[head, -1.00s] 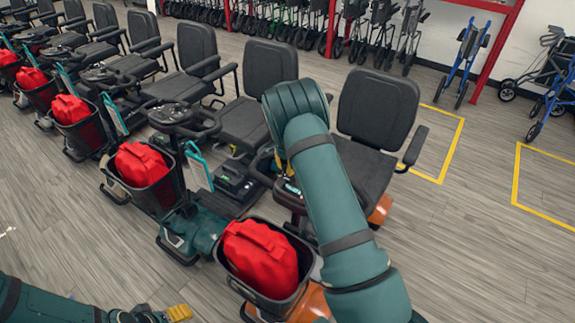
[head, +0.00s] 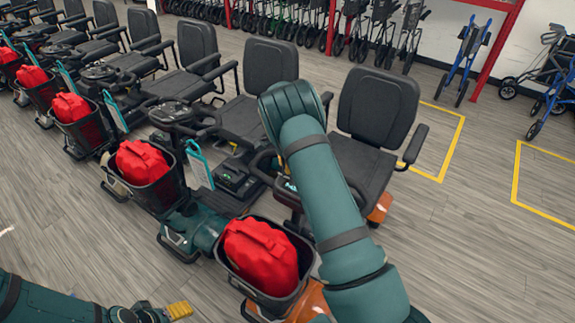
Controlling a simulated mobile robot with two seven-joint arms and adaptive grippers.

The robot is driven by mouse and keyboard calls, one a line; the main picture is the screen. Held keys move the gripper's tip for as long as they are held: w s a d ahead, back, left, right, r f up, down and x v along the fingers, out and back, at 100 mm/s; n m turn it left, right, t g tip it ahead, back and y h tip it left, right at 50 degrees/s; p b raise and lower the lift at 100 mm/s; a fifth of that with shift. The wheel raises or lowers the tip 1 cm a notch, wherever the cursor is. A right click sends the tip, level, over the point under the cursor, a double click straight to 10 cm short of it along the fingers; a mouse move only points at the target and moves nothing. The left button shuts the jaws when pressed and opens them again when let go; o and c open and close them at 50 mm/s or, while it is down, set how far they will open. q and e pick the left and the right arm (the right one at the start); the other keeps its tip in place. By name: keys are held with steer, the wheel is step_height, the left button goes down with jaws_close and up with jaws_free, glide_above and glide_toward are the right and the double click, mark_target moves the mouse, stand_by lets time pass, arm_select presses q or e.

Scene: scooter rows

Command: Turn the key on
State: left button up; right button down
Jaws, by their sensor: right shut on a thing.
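The nearest scooter has an orange body, a black seat (head: 375,105) and a dark handlebar console (head: 291,186) with a small pale light. My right arm reaches across it from the lower right, and the forearm hides much of the console. My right gripper (head: 281,167) is mostly hidden behind my wrist at the console and is shut on the key. The key itself is hidden. My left gripper (head: 165,313) is at the bottom edge, away from the scooter, with a yellow fingertip showing; its opening is unclear.
A front basket (head: 264,288) on this scooter holds a red bag (head: 260,255). More scooters with red bags stand in a row to the left, close by. Folded walkers (head: 467,60) line the back. The floor at right is clear, with yellow lines.

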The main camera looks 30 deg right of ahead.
steer(key=c, duration=0.9)
jaws_free()
steer(key=shift+f, duration=0.1)
steer(key=shift+c, duration=0.2)
step_height(320, 180, up, 12)
steer(key=shift+w, duration=0.45)
